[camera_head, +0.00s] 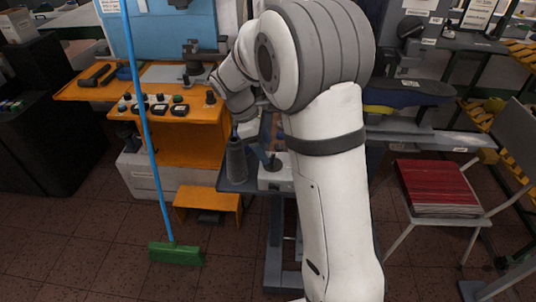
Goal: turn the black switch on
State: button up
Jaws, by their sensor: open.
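An orange machine (185,145) at the left carries a row of small controls along its front panel. Several are dark knobs or switches (160,108) on pale plates, and another dark knob (210,97) sits at the panel's right end. They are too small to tell which is the black switch, or how it is set.
A white box (276,181) stands on a dark stand beside my gripper. A green broom (177,254) with a blue handle leans across the orange machine's front. An orange step (207,203) stands below. A chair with red material (435,187) is at the right. Front left floor is clear.

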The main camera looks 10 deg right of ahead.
aim_at(272, 158)
jog(key=shift+x, duration=2.15)
jog(key=shift+c, duration=0.4)
jog(key=shift+a+r, duration=0.1)
jog(key=c, duration=0.9)
